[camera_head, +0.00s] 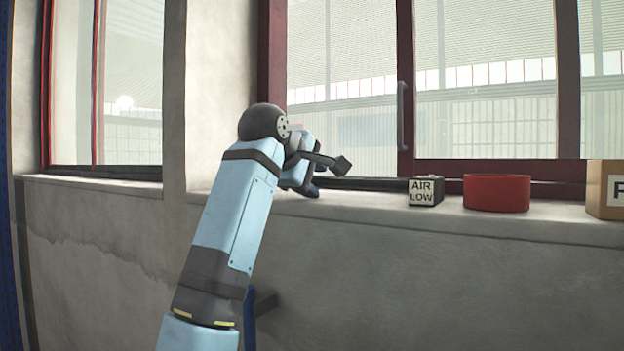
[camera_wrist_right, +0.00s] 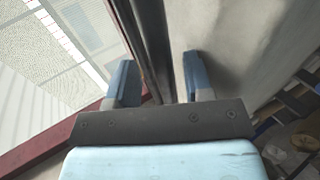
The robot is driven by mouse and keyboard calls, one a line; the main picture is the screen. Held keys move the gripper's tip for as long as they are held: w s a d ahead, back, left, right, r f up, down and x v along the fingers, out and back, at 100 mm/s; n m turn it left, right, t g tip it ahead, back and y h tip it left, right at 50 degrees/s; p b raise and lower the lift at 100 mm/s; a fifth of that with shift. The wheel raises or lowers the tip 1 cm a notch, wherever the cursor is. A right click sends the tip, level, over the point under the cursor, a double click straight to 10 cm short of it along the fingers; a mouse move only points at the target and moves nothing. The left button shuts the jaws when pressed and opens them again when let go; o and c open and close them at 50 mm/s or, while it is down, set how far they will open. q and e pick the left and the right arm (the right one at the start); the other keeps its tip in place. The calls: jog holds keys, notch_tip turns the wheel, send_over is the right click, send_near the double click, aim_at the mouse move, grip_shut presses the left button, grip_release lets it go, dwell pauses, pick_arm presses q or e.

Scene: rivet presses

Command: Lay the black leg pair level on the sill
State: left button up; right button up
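A long dark bar, which I take for the black leg pair (camera_head: 375,184), lies low along the sill (camera_head: 300,205) by the window frame. It runs right from my right gripper (camera_head: 312,186) to behind the AIR LOW block. In the right wrist view the black leg pair (camera_wrist_right: 150,35) shows as dark parallel lengths passing between the two blue fingers of the right gripper (camera_wrist_right: 160,82). The fingers stand apart on either side of it. Whether they press on it is unclear. Its near end is hidden by the gripper. My left gripper is not in view.
The AIR LOW block (camera_head: 426,191), a red round tin (camera_head: 496,193) and a cardboard box (camera_head: 606,190) stand on the sill to the right. The red window frame (camera_head: 405,90) and its handle (camera_head: 401,115) rise behind. Bare sill lies in front of the bar.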

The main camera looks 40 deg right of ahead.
jog(key=b+v, duration=0.1)
jog(key=v, duration=1.2)
jog(key=shift+a+r+b, duration=0.2)
jog(key=shift+a+b, duration=0.1)
jog(key=shift+a, duration=0.05)
jog(key=shift+s, duration=0.1)
